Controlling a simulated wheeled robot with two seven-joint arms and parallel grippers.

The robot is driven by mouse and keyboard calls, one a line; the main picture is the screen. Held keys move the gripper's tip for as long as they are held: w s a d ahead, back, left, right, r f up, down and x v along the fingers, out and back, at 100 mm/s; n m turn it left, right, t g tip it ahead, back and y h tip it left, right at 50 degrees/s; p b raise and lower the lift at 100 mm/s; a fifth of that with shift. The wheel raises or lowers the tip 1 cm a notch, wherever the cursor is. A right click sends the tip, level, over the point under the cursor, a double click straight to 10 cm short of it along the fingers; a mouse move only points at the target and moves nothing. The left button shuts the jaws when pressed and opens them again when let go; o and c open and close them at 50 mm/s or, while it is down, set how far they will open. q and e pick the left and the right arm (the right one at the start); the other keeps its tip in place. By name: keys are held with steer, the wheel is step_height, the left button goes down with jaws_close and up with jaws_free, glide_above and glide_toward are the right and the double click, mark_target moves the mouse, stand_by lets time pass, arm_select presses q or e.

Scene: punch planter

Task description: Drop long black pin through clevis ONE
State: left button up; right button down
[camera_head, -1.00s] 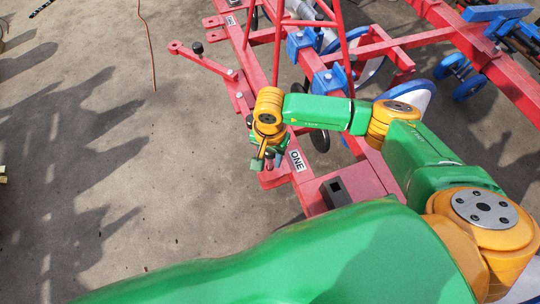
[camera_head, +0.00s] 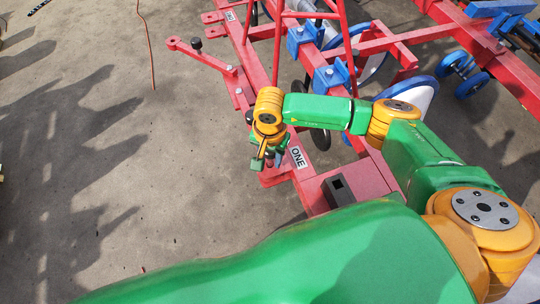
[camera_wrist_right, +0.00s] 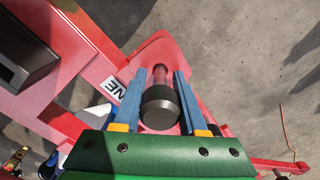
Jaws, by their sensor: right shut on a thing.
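My right gripper (camera_head: 272,156) is above the red clevis (camera_head: 274,179) beside the ONE label (camera_head: 298,157). In the right wrist view, the blue fingers (camera_wrist_right: 160,92) are shut on the black pin (camera_wrist_right: 159,106). Its wide dark head faces the camera, and its narrower shaft points away toward the red clevis plate (camera_wrist_right: 157,50). The head hides the lower shaft, so I cannot tell whether the tip is in the hole. The label is partly hidden in the wrist view (camera_wrist_right: 114,88). My left gripper is not in view.
The red planter frame (camera_head: 330,187) with a dark square socket (camera_head: 338,190) lies right of the clevis. A red arm with a black knob (camera_head: 196,43) is farther up. Blue-rimmed wheels (camera_head: 470,82) stand at the upper right. Open concrete (camera_head: 190,190) lies to the left.

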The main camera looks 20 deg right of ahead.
mark_target(270, 155)
steer(key=shift+f+b, duration=0.4)
steer(key=shift+f, duration=0.1)
steer(key=shift+r, duration=0.15)
steer(key=shift+r+p, duration=0.95)
steer(key=shift+r, duration=0.5)
